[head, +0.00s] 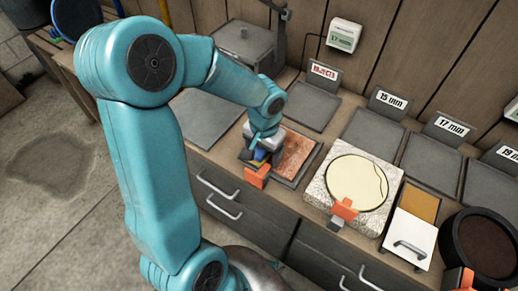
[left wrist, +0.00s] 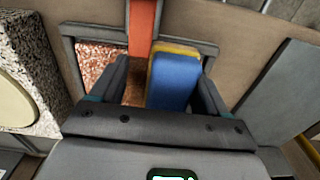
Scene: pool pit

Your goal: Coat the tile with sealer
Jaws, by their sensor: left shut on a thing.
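The tile (head: 298,152) is reddish brown and speckled. It lies in a dark-framed tray (head: 312,165) on the counter. My left gripper (head: 261,155) is over the left part of this tray, shut on a blue block with a yellow layer (left wrist: 175,80). In the left wrist view the block is between the dark fingers, and part of the tile (left wrist: 100,68) shows to the left of them. An orange piece (head: 256,175) shows beside the gripper. I cannot tell whether the block touches the tile. My right gripper is not in view.
Right of the tray is a speckled stone slab (head: 319,187) with a cracked cream disc (head: 355,182). Further right are a white-lidded box (head: 409,237) and a round dark-rimmed container (head: 452,238). Grey trays with size signs line the back. A metal box (head: 243,45) stands behind.

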